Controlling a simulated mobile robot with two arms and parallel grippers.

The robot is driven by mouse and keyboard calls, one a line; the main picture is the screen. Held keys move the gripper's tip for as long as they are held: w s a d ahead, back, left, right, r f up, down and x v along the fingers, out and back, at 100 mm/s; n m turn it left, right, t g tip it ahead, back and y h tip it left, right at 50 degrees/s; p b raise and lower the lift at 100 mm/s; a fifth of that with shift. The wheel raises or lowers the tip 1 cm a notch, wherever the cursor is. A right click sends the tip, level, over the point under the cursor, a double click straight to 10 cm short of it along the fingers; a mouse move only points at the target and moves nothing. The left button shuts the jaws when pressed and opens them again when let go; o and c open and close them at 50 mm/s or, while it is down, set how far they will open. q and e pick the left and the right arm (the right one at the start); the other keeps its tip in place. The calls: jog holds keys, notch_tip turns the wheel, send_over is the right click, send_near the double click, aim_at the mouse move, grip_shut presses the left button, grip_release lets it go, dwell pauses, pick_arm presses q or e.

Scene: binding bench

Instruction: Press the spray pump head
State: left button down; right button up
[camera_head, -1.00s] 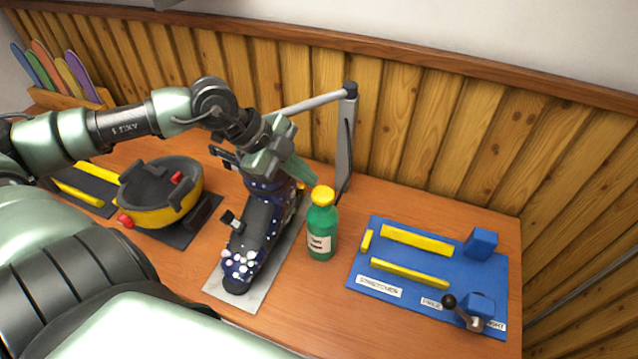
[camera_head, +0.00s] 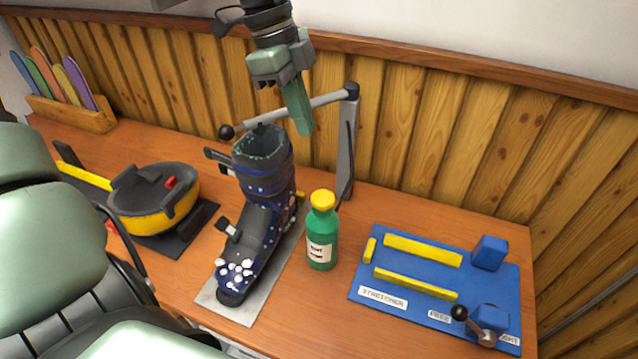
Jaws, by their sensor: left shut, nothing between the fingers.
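The spray bottle (camera_head: 321,240) is green with a white label and stands upright on the bench, right of the boot. Its yellow pump head (camera_head: 322,200) is on top, clear of any finger. My left gripper (camera_head: 305,129) is shut and empty, pointing down. It hangs well above the bench, up and slightly left of the pump head in the picture, and overlaps the grey bar. My right gripper is not in view.
A dark spotted ski boot (camera_head: 265,215) stands on a grey plate beside a post with an arm (camera_head: 346,150). A blue board (camera_head: 415,275) with yellow bars lies at right. A yellow-black round device (camera_head: 155,205) sits at left, a wooden rack (camera_head: 75,115) behind it.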

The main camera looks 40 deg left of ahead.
pick_arm(q)
jog(key=shift+f, duration=0.1)
jog(key=p, duration=0.5)
send_over(320, 196)
notch_tip(320, 196, down, 12)
jog(key=shift+a, duration=0.1)
jog(key=shift+f, duration=0.7)
notch_tip(320, 196, down, 2)
jog(key=b, duration=0.4)
jog(key=shift+f+b, duration=0.15)
jog(key=shift+b, duration=0.15)
jog(key=shift+s, duration=0.15)
